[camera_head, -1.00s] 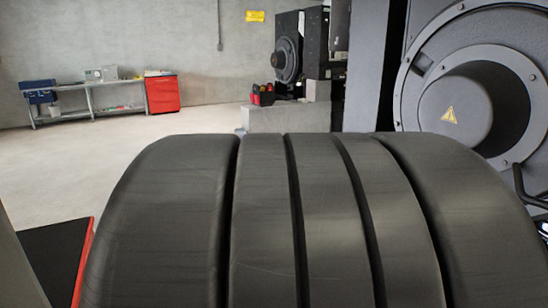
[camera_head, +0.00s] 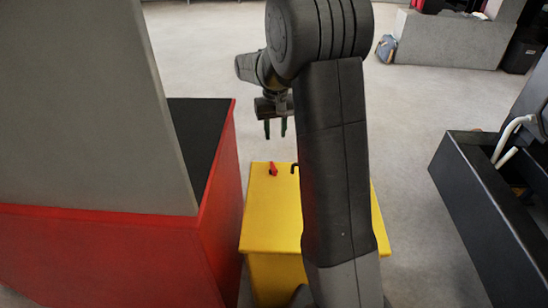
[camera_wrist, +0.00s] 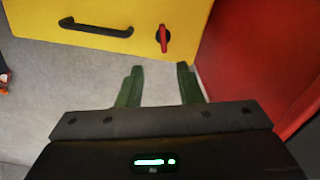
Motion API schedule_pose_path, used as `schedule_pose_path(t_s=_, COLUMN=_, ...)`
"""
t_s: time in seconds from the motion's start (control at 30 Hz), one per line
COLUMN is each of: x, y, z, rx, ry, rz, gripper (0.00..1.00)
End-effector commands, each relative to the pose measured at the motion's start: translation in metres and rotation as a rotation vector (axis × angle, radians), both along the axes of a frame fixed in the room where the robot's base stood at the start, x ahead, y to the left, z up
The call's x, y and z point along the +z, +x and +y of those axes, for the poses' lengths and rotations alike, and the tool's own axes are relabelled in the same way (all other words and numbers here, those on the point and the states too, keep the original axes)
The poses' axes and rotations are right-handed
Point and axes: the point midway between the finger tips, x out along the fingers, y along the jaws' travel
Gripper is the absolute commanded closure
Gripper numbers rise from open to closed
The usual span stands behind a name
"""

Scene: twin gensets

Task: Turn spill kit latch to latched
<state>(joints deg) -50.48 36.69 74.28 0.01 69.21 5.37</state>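The yellow spill kit box (camera_head: 262,225) stands on the floor in the head view, partly hidden behind my arm. Its red latch (camera_head: 273,169) sits on the top face near the left edge. In the wrist view the latch (camera_wrist: 163,38) is a narrow red lever on a dark round base, lying roughly along the picture's vertical. My gripper (camera_head: 276,130) is above the box's far side, apart from the latch. In the wrist view its green fingers (camera_wrist: 160,68) are apart and empty, with the latch beyond their tips.
A black handle (camera_wrist: 95,27) is on the box beside the latch. A red cabinet (camera_head: 215,200) with a grey panel (camera_head: 90,90) stands close on the left. A black open frame (camera_head: 480,200) with white hoses is at right. Grey floor lies clear beyond the box.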

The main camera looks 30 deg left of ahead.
Motion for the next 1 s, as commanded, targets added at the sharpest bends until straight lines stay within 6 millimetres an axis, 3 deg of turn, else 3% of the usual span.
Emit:
schedule_pose_path(t_s=0.07, x=-0.002, y=-0.001, z=0.008, rx=0.011, ry=0.001, rz=-0.001, gripper=0.67)
schedule_pose_path(t_s=0.27, x=-0.026, y=-0.001, z=0.008, rx=0.011, ry=-0.001, rz=0.001, gripper=0.67)
schedule_pose_path(t_s=0.7, x=-0.115, y=-0.001, z=0.007, rx=0.01, ry=0.0, rz=0.0, gripper=0.67)
schedule_pose_path(t_s=1.0, x=-0.138, y=-0.001, z=0.008, rx=0.01, ry=0.002, rz=-0.002, gripper=0.67)
